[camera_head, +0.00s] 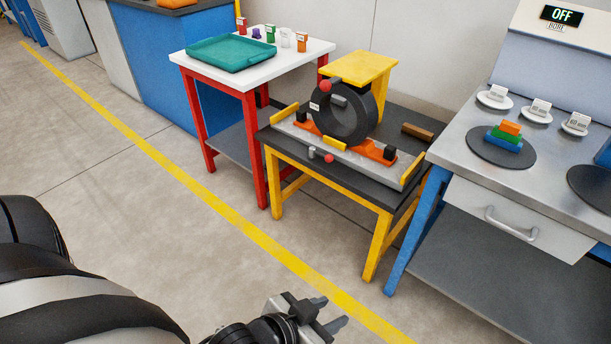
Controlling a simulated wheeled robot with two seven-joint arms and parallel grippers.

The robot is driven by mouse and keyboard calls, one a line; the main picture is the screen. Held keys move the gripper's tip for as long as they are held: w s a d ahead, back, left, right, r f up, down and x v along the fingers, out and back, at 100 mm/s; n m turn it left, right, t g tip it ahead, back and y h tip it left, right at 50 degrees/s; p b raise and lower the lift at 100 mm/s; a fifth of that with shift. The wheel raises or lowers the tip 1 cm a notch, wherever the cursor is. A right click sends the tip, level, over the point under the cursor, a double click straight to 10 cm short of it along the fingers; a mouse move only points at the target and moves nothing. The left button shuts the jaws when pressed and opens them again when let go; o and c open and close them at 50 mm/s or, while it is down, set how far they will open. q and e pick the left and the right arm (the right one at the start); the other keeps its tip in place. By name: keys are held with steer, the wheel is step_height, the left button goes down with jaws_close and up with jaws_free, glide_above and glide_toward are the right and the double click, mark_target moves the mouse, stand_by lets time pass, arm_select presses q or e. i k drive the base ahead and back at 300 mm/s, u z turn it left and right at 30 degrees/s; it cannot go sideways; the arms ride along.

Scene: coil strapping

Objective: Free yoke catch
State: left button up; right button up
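A black coil (341,113) stands upright in an orange cradle (369,149) on a grey base plate (296,132). A yellow yoke-like plate (362,67) rises behind and above it. One red knob (330,83) sits at the coil's top, and another red knob (329,158) sits at the front beside a small grey cylinder (312,152). I cannot tell which part is the yoke catch. My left gripper (328,313) is low in the foreground, open and empty, well apart from the fixture. My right gripper is out of view.
The fixture stands on a yellow-legged table (322,181). To its left, a red-legged table holds a teal tray (229,53) and several small items. To its right, a steel bench (462,139) has a drawer and stacked blocks (505,135). Open floor lies in front.

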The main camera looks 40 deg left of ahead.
mark_target(312, 151)
steer(key=k, duration=0.2)
steer(key=u, duration=1.35)
